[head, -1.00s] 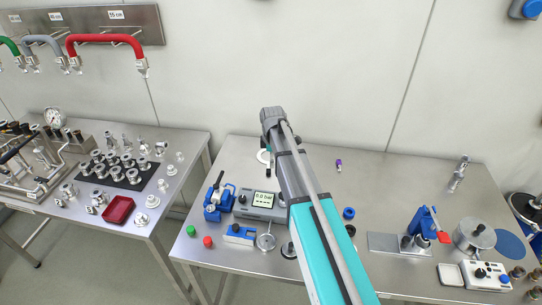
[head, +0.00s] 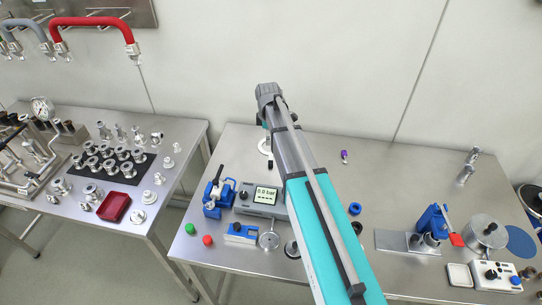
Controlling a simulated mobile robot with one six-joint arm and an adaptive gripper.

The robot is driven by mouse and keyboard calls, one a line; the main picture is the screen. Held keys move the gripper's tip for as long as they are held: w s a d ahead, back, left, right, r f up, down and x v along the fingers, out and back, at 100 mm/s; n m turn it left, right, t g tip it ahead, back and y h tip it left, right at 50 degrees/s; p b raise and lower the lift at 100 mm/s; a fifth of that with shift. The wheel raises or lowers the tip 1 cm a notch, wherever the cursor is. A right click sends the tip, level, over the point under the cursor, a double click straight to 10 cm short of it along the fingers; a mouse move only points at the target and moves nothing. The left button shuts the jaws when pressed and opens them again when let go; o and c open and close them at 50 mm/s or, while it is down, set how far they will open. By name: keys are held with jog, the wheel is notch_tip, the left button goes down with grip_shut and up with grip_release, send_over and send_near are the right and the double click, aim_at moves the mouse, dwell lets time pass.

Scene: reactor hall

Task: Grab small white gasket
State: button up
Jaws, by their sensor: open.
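A white ring (head: 264,146) shows at the left edge of my arm, over the back of the middle table (head: 390,185). The arm covers part of it, and I cannot tell whether it is the small white gasket. My arm reaches up and away across the table. My gripper is hidden behind the arm links, so I cannot see its jaws. No other white gasket can be made out clearly.
A blue press (head: 432,222) stands right. The left table holds metal fittings and a red tray (head: 114,207). The table's back right is largely clear.

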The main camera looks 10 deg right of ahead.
jog(key=shift+d+f, duration=0.15)
jog(key=shift+f, duration=0.05)
jog(key=b, duration=0.9)
send_over(270, 162)
notch_tip(270, 162, down, 8)
jog(key=shift+f, duration=0.1)
jog(key=shift+f, duration=0.1)
jog(key=shift+d+f+b, duration=0.1)
jog(key=shift+f+b, duration=2.3)
jog(key=shift+f, duration=0.1)
jog(key=c, duration=1)
jog(key=shift+r, duration=0.2)
jog(key=shift+c, duration=0.2)
